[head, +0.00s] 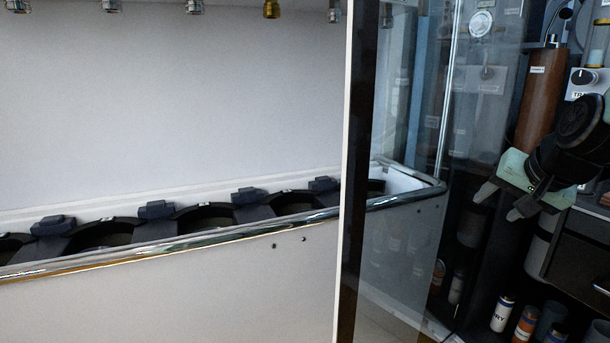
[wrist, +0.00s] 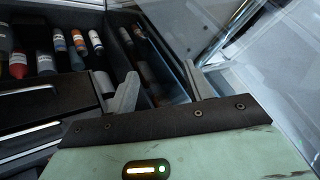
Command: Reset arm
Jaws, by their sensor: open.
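My gripper (head: 499,203) shows at the right of the head view, its two grey fingers pointing down and left. The fingers are apart and nothing is between them. It hangs in front of the dark cabinet shelving, right of the glass panel (head: 405,200). In the wrist view the two fingers (wrist: 162,85) also stand apart and empty, above a dark compartment that holds several small bottles (wrist: 80,45). The black arm link behind the gripper is mine and hides part of the shelf.
A white trough with a chrome rail (head: 200,243) and several black round holders runs along the left. Several labelled cans (head: 503,313) stand low at the right. A brown cylinder (head: 537,98) stands above my gripper. The glass panel's edge is close to its left.

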